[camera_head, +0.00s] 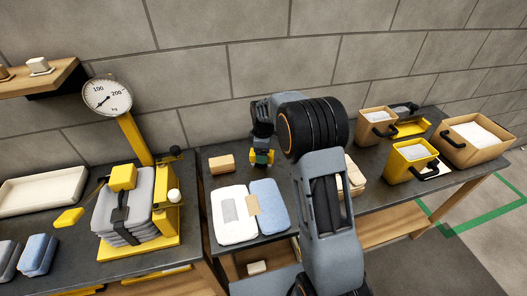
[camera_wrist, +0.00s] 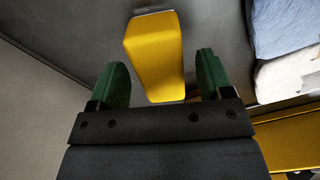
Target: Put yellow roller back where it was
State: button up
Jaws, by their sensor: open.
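A yellow block-shaped piece (camera_wrist: 153,55), which looks like the yellow roller, lies between the green fingers of my gripper (camera_wrist: 163,80) in the wrist view. Gaps show on both sides of it, wider on the right, so the fingers appear apart from it. In the head view my gripper (camera_head: 262,158) is low over the back of the right bench (camera_head: 310,222), with a little of the yellow piece (camera_head: 261,156) showing between the fingers. The fingers are open. My arm hides part of the bench to the right.
A tan block (camera_head: 221,163) is left of my gripper. A white bag (camera_head: 233,216) and a blue bag (camera_head: 268,207) lie in front. Hoppers (camera_head: 411,161) stand at the right. A dial scale (camera_head: 107,96) and stacked grey bags (camera_head: 120,205) are on the left bench. The wall is close behind.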

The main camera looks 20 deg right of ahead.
notch_tip(320, 180, up, 12)
jog(key=s+r+m+t, duration=0.1)
jog(key=s+r+m, duration=0.15)
jog(key=s, duration=0.35)
jog(key=s+r+m+t, duration=0.1)
jog(key=s+r+m, duration=0.1)
jog(key=s+m, duration=0.3)
jog(key=s+f+m, duration=0.1)
jog(key=s+m, duration=0.2)
jog(key=s, duration=0.4)
jog(key=s+f+m+t, duration=0.1)
jog(key=s+f+m, duration=0.1)
jog(key=s, duration=0.5)
jog(key=shift+s+a+f+m, duration=0.25)
jog(key=shift+f+m, duration=0.05)
jog(key=shift+m, duration=0.15)
notch_tip(320, 180, up, 4)
jog(key=p, duration=0.4)
jog(key=shift+t, duration=0.3)
